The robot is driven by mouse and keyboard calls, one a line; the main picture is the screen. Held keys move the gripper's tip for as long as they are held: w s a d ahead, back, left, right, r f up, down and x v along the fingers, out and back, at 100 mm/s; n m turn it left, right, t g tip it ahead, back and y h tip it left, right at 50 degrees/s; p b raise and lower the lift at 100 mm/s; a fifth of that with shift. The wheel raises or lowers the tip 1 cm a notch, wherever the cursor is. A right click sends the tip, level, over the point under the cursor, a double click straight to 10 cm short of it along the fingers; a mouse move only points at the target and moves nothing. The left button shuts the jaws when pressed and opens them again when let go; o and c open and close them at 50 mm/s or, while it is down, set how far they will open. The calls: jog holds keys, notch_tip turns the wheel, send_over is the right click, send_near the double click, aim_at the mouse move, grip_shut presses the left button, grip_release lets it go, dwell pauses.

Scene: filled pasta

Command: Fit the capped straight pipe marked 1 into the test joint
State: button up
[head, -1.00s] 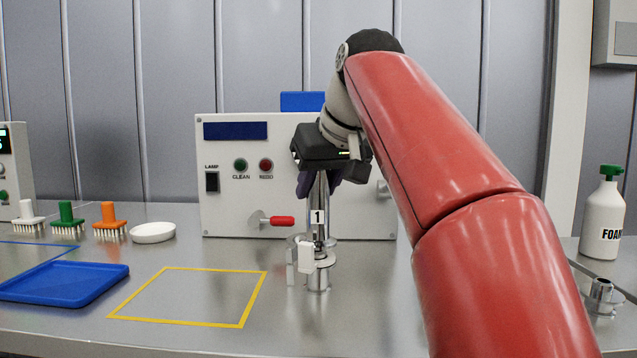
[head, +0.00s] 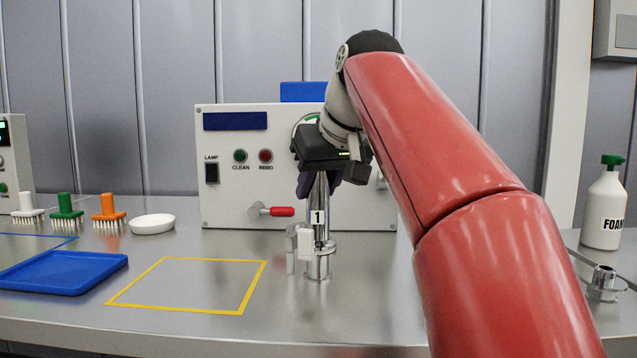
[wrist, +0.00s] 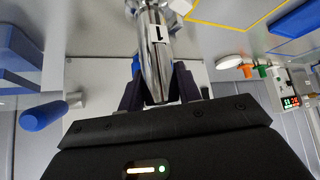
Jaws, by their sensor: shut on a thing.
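The straight metal pipe marked 1 (head: 318,203) stands upright in my gripper (head: 320,186), which is shut on its upper part. In the wrist view the pipe (wrist: 154,55) lies between the two dark fingers (wrist: 158,88), with its label facing the camera. The test joint (head: 318,264) is a short metal fitting on the bench, in front of the white test box. The pipe's lower end meets the top of the joint in the head view. A white block at the joint partly hides this, so I cannot tell how deep the pipe sits.
The white test box (head: 225,177) with a red-handled lever (head: 281,211) stands close behind. A yellow square outline (head: 185,260), blue tray (head: 62,283), white dish (head: 152,224) and several brushes lie left. A foam bottle (head: 603,210) and metal fitting (head: 603,282) are right.

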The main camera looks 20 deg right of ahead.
jog(key=shift+f, duration=0.3)
dwell(0.6)
jog(key=o, duration=1.3)
jog(key=shift+r, duration=0.1)
jog(key=shift+r, duration=0.15)
jog(key=shift+p+v, duration=2.15)
jog(key=shift+v, duration=1.15)
jog(key=shift+s, duration=0.15)
jog(key=p+v, duration=0.1)
jog(key=v, duration=0.7)
jog(key=shift+p, duration=0.35)
